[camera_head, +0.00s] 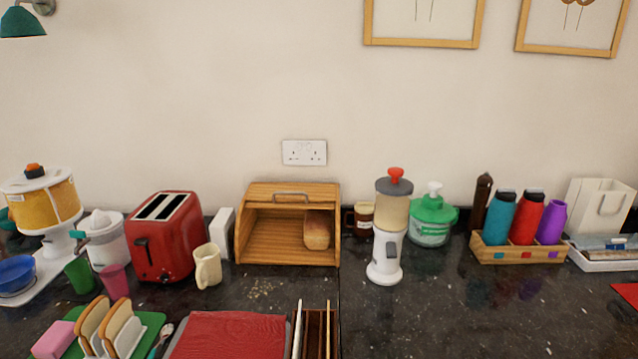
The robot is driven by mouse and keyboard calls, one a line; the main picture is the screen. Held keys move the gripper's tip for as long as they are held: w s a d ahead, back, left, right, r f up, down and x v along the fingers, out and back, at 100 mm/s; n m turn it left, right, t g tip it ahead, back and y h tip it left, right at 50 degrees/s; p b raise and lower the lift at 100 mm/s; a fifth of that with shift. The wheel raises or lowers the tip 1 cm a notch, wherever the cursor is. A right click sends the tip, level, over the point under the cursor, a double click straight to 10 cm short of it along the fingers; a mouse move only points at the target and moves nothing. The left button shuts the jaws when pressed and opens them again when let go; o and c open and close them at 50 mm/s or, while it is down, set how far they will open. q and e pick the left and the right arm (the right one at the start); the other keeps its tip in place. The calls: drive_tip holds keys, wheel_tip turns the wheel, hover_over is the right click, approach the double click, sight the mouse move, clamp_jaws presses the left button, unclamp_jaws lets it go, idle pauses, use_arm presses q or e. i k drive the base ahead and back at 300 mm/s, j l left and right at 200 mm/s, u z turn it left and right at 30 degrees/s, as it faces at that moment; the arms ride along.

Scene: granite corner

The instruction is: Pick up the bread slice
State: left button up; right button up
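Two bread slices stand upright, leaning, on a green board at the bottom left: a left slice (91,322) and a right slice (122,328). They have pale faces and brown crusts, and something white is at their lower edges. The green board (150,326) is partly cut off by the lower picture edge. A brown loaf piece (316,231) sits inside the open wooden bread box (270,256). Neither of my grippers is in view.
A pink block (53,340) lies left of the slices, and a spoon (163,335) lies to the right beside a red mat (230,335). Pink (115,281) and green (79,275) cups and a red toaster (165,238) stand behind.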

sight(113, 323)
drive_tip(key=u, duration=1.25)
drive_tip(key=z, duration=0.4)
